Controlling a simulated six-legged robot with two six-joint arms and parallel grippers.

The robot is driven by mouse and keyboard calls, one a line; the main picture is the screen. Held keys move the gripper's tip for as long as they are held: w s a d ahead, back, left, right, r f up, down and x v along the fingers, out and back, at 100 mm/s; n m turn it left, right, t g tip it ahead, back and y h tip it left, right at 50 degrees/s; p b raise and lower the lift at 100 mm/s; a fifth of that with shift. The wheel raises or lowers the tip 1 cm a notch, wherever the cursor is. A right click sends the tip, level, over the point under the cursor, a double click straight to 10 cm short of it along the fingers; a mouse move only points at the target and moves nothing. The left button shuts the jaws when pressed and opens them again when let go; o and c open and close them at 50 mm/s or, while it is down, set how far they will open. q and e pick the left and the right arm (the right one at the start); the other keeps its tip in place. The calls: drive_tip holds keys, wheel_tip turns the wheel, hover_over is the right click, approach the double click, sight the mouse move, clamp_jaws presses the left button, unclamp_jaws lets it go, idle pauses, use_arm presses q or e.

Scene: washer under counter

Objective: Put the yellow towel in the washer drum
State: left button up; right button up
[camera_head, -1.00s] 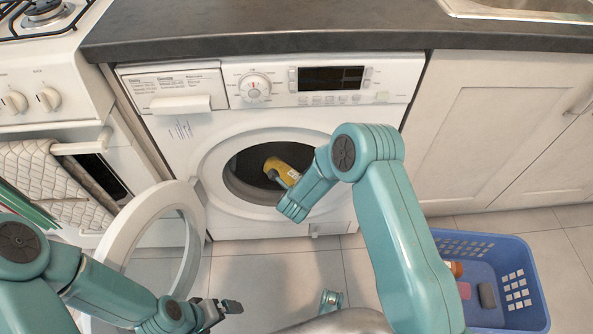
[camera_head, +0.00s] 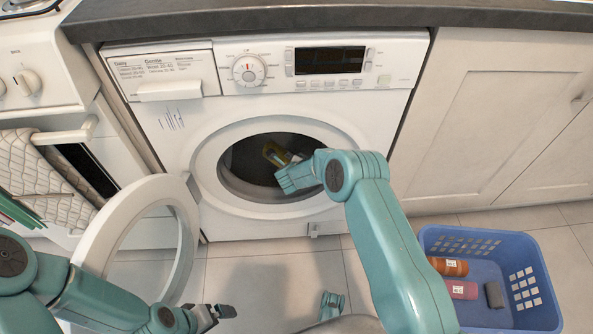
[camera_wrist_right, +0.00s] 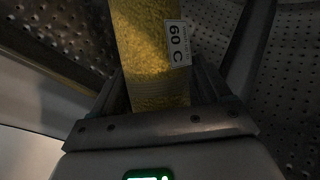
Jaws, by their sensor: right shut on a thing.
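The yellow towel (camera_head: 275,153) shows inside the dark opening of the washer drum (camera_head: 245,165). In the right wrist view the towel (camera_wrist_right: 150,50) is a rolled shape with a white "60 C" tag, and perforated drum walls lie around it. My right gripper (camera_head: 289,161) reaches into the drum opening and is shut on the towel, with a finger on each side of it (camera_wrist_right: 165,88). The drum floor under the towel is hidden. My left gripper (camera_head: 222,312) is low in front of the washer, apart from the towel; its finger gap is unclear.
The round washer door (camera_head: 95,250) stands open to the left, close to my left arm. A blue basket (camera_head: 540,300) with an orange roll (camera_head: 450,267), a pink roll (camera_head: 462,290) and a dark grey item (camera_head: 494,294) stands on the floor at right. The counter (camera_head: 250,17) overhangs the washer.

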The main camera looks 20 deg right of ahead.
drive_tip(key=shift+r, duration=0.2)
drive_tip(key=shift+f+b, duration=0.4)
drive_tip(key=shift+f, duration=0.15)
drive_tip(key=o, duration=1.2)
drive_tip(key=shift+c, duration=0.2)
drive_tip(key=shift+r+p, duration=0.2)
drive_tip(key=shift+p, duration=0.1)
drive_tip(key=shift+r+p, duration=0.5)
drive_tip(key=shift+p, duration=0.05)
drive_tip(key=p+v, duration=0.4)
drive_tip(key=v, duration=0.7)
drive_tip(key=s+a+f+n+g+y, duration=0.1)
drive_tip(key=s+a+n+g+y, duration=0.1)
drive_tip(key=s+n, duration=0.6)
drive_tip(key=s+a+f+n+g+y, duration=0.1)
drive_tip(key=s+a+n+g+y, duration=0.2)
drive_tip(key=s+n, duration=0.6)
drive_tip(key=s+a+f+n+g+y, duration=0.1)
drive_tip(key=s+a+n+g+y, duration=0.1)
drive_tip(key=s+n, duration=0.7)
drive_tip(key=s+y, duration=0.1)
drive_tip(key=s, duration=0.5)
drive_tip(key=shift+s+a+g, duration=0.2)
drive_tip(key=shift+s+g, duration=0.05)
drive_tip(key=shift+g, duration=0.05)
